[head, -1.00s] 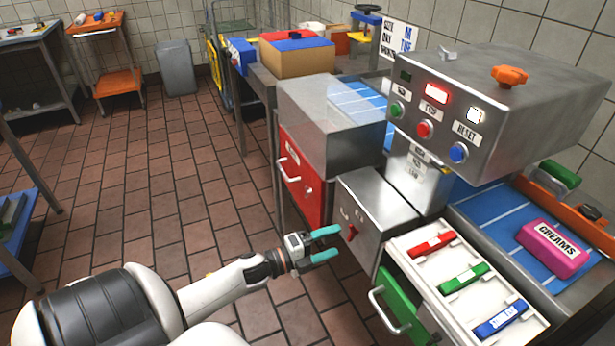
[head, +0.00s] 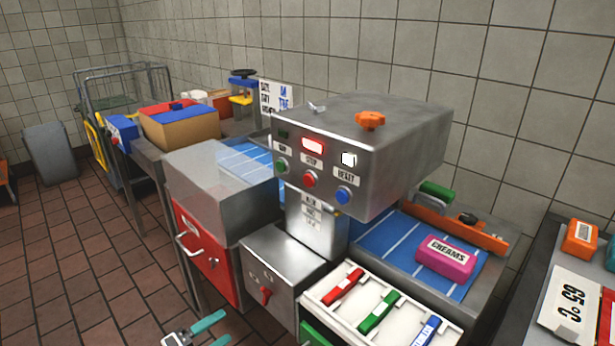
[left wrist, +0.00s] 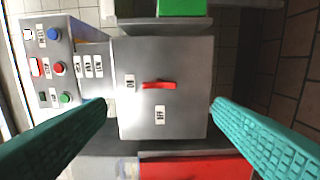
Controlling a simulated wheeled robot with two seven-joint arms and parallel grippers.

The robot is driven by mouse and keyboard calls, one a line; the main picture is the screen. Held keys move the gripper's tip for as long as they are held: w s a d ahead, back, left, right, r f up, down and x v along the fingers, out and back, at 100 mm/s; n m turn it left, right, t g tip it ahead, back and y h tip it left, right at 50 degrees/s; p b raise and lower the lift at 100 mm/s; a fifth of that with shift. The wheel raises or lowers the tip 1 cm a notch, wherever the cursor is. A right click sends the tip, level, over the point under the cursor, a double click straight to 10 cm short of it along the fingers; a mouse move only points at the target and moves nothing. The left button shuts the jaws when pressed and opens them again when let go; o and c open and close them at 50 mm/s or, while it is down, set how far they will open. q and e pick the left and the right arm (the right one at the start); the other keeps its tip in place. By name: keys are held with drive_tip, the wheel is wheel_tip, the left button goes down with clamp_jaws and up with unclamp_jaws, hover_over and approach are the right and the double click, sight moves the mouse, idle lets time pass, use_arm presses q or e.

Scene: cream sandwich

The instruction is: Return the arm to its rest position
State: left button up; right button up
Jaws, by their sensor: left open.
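My left gripper (head: 207,334) is at the bottom edge of the head view, with its teal fingers spread and nothing between them. Most of its arm is out of the frame. In the left wrist view the two teal fingers (left wrist: 160,135) are wide apart, facing the steel switch box (left wrist: 185,110) with a red switch (left wrist: 159,85) and on/off labels. The gripper appears apart from the box, which also shows in the head view (head: 285,262). My right gripper is in neither view.
A steel machine (head: 375,150) with buttons stands behind the box. A white tray (head: 335,311) holds red, green and blue pieces. A pink creams block (head: 445,255) lies on the blue belt (head: 393,238). A red panel (head: 205,250) is left of the box. Open tiled floor (head: 80,260) lies left.

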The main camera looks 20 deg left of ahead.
use_arm(q)
drive_tip(key=s+f+n+g+y+p, duration=0.25)
drive_tip(key=s+f+n+y, duration=0.35)
drive_tip(key=f, duration=0.7)
drive_tip(key=s+f+n+g+y+p, duration=0.1)
drive_tip(key=s+f+n+g, duration=0.3)
drive_tip(key=f+n, duration=0.55)
drive_tip(key=s+d+f+n+g, duration=0.1)
drive_tip(key=s+d+f+g, duration=0.2)
drive_tip(key=s, duration=0.4)
drive_tip(key=s+d+f+n+g+p, duration=0.1)
drive_tip(key=s+d+f+n+g, duration=0.1)
drive_tip(key=s+d+f, duration=0.3)
drive_tip(key=s+d+f+n+g+p, duration=0.1)
drive_tip(key=s+d+f+g, duration=0.3)
drive_tip(key=s+f, duration=0.4)
drive_tip(key=s+d, duration=0.1)
drive_tip(key=s, duration=0.2)
drive_tip(key=shift+s+f+n, duration=0.15)
drive_tip(key=shift+f+n, duration=0.1)
drive_tip(key=shift+n, duration=0.1)
